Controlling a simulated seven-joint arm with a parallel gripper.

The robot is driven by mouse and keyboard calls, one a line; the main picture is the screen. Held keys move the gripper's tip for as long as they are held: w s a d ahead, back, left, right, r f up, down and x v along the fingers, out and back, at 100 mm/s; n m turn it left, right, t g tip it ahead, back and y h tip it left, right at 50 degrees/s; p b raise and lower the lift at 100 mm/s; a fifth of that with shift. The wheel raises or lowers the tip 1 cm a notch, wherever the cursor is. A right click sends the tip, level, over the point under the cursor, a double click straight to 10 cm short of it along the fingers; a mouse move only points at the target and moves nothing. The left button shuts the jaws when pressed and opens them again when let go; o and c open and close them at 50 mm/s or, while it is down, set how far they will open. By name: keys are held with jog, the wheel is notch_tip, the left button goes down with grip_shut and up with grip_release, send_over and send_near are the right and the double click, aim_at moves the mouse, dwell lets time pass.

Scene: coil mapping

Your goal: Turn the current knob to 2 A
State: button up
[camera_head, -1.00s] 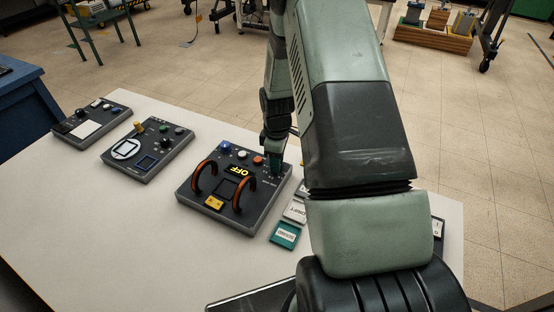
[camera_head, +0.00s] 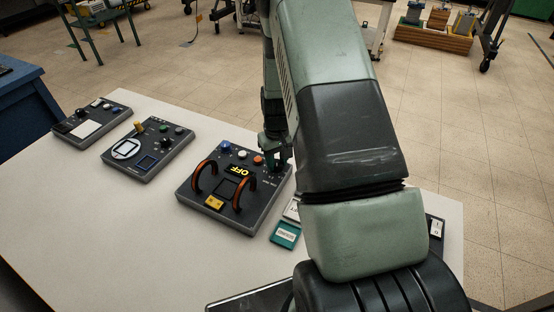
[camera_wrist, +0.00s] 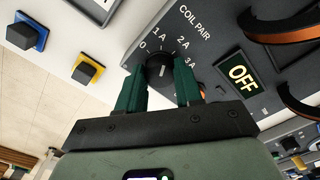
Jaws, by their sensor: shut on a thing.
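The dark current knob (camera_wrist: 160,70) sits on the black coil-pair panel, between my two green fingers in the wrist view. Its scale reads 0, 1 A, 2 A and 3 A. The knob's white mark is small, and I cannot tell its exact setting. My gripper (camera_wrist: 161,78) is shut on the knob, one finger on each side. In the head view my gripper (camera_head: 277,158) is at the right back corner of the coil panel (camera_head: 222,218), and the knob is hidden there. The panel's display (camera_head: 239,171) reads OFF in yellow; it also shows in the wrist view (camera_wrist: 240,74).
Orange-and-black coil handles (camera_head: 243,193) stand up on the panel, left of my gripper. A teal card (camera_head: 285,235) lies on the white table (camera_head: 130,225) to its right. Two other panels (camera_head: 148,150) (camera_head: 92,118) stand to the left.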

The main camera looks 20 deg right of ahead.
aim_at(277, 163)
jog(key=m, duration=0.5)
jog(key=shift+m, duration=0.3)
dwell(0.4)
jog(key=o, duration=1)
jog(key=shift+o, duration=0.2)
notch_tip(277, 163, up, 11)
